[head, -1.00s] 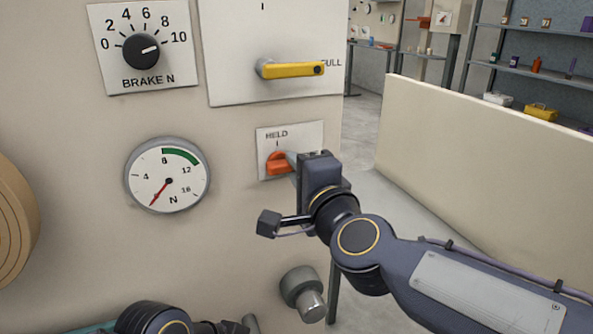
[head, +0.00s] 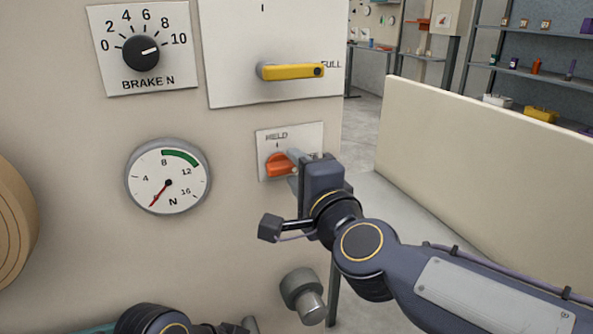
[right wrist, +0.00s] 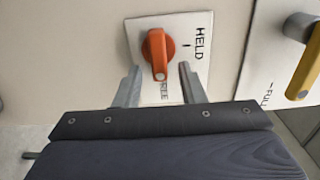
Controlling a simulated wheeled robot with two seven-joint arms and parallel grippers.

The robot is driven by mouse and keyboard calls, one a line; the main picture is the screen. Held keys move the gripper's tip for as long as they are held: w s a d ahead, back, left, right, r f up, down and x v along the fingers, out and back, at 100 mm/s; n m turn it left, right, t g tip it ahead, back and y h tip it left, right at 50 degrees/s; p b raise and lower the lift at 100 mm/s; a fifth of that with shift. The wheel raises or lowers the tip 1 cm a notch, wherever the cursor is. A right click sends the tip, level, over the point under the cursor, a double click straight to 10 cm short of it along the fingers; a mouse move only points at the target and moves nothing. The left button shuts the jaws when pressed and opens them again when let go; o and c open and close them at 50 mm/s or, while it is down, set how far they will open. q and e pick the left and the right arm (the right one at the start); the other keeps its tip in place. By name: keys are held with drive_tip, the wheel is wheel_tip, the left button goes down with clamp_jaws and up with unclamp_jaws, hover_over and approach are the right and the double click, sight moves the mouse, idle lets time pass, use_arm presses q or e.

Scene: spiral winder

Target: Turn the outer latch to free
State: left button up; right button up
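The outer latch is an orange turn knob (head: 276,165) on a white plate (head: 264,144) marked HELD at the top. In the right wrist view the knob (right wrist: 157,52) has its grip lined up with the partly hidden FREE label, not with the HELD tick. My right gripper (head: 294,168) is at the right side of the knob. In the right wrist view its two fingers (right wrist: 159,72) are open, one on each side of the knob's end, with a visible gap on both sides. Part of my left arm and gripper (head: 243,326) shows at the bottom edge; its fingers are mostly cut off.
Above the latch is a yellow lever (head: 291,71) pointing to FULL. A brake dial (head: 140,52) and a round gauge (head: 168,176) are to the left. A grey cylindrical knob (head: 302,293) sticks out below. A cream low wall (head: 480,165) stands at the right.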

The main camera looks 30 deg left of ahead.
drive_tip(key=v, duration=0.7)
drive_tip(key=shift+s+d, duration=0.1)
drive_tip(key=w+d+f+n+g+h, duration=0.15)
drive_tip(key=d+f, duration=0.25)
drive_tip(key=d, duration=0.6)
drive_tip(key=d+f+n+t+h, duration=0.1)
drive_tip(key=d+f+n+h, duration=0.2)
drive_tip(key=d, duration=0.6)
drive_tip(key=s+d+f+n+g+h, duration=0.1)
drive_tip(key=s+d+f+g+h, duration=0.2)
drive_tip(key=s+d+f, duration=0.5)
drive_tip(key=s+d+f+n+g+h, duration=0.1)
drive_tip(key=s+d+f+g+h, duration=0.15)
drive_tip(key=s+d+f, duration=0.6)
wheel_tip(320, 180, up, 15)
drive_tip(key=w+d+p, duration=0.1)
drive_tip(key=d+p, duration=0.1)
drive_tip(key=p, duration=1.5)
drive_tip(key=shift+w+d, duration=0.25)
drive_tip(key=shift+w, duration=0.05)
